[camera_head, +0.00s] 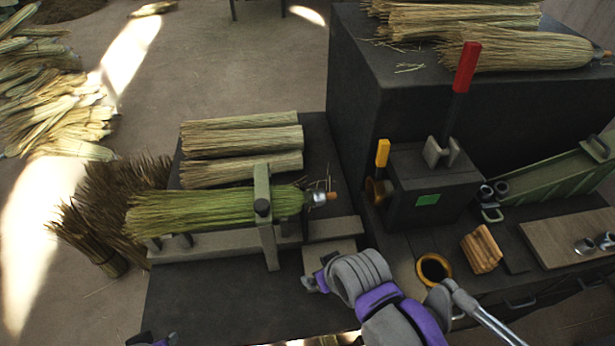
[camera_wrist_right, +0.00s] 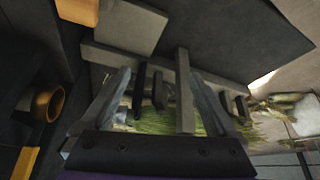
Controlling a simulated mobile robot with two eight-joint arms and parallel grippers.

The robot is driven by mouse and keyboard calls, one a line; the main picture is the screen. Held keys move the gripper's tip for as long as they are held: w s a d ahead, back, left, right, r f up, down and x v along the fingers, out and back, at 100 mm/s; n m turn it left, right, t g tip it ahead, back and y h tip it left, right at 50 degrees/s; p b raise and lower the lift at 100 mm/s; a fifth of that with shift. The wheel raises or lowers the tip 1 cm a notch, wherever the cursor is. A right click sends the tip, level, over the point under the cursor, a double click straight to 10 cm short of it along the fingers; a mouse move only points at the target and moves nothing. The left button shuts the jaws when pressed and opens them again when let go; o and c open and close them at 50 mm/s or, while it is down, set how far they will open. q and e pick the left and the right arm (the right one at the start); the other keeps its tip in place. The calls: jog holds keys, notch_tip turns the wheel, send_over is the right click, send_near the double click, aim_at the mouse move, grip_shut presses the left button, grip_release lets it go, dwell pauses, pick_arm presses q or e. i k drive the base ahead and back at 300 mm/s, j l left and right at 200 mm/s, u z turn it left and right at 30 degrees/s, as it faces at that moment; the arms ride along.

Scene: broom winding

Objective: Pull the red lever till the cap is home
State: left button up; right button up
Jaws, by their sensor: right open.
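The red lever (camera_head: 466,68) stands upright, leaning slightly right, on a dark machine box (camera_head: 432,190) with a green label. A brass ring (camera_head: 378,191) on the box's left side faces the broom; it also shows in the right wrist view (camera_wrist_right: 47,104). A green broom head (camera_head: 215,209) lies under a green-grey clamp (camera_head: 263,205), with a silver cap (camera_head: 317,199) at its right end, apart from the ring. My right gripper (camera_wrist_right: 160,98) is open, with the clamp and bristles in view beyond its fingers. A purple part of my left arm barely shows at the bottom left; its fingers are hidden.
A short yellow lever (camera_head: 382,153) stands beside the brass ring. Straw bundles (camera_head: 240,152) lie behind the clamped broom.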

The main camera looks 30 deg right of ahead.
aim_at(470, 53)
jog(key=z, duration=1.85)
